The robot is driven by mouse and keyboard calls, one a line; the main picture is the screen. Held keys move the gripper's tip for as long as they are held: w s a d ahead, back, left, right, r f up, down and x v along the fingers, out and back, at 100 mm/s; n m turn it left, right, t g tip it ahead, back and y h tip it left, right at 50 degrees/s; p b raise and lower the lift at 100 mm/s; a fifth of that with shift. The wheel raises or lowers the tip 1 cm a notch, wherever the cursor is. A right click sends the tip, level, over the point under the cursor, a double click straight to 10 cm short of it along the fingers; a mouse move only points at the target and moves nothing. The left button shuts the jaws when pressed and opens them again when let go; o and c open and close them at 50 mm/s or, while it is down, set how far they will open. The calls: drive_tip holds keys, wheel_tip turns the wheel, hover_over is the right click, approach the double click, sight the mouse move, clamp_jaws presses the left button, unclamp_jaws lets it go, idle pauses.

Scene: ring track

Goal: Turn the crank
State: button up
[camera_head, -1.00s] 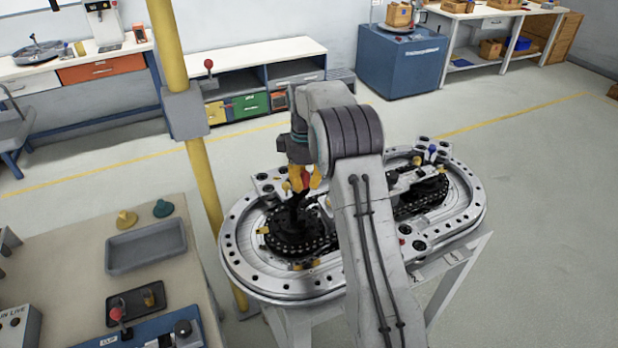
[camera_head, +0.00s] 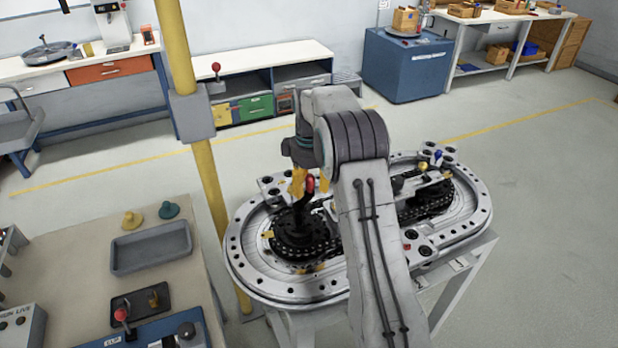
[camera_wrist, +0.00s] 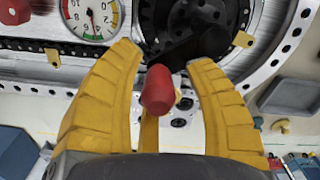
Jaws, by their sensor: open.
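The ring track (camera_head: 243,272) is a silver oval on a stand, with dark toothed wheels and a chain inside it. The crank's red knob (camera_head: 310,184) stands above the left wheel on a dark curved arm (camera_head: 303,212). In the wrist view the red knob (camera_wrist: 158,90) lies between the yellow fingers, with a gap visible on each side. My gripper (camera_head: 309,180) is open around the knob, pointing down. In the wrist view my gripper (camera_wrist: 185,60) shows spread fingertips. The dark crank arm (camera_wrist: 190,45) runs up and right from the knob. My arm hides the track's middle.
A yellow post (camera_head: 208,185) stands close to the left of the track. A bench (camera_head: 185,290) with a grey tray (camera_head: 150,247) and a red-knobbed lever (camera_head: 122,314) is at the lower left. A gauge (camera_wrist: 92,18) shows in the wrist view. Floor to the right is clear.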

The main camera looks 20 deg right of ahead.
wheel_tip(320, 180, up, 12)
drive_tip(key=shift+f, duration=0.1)
idle(0.5)
idle(0.5)
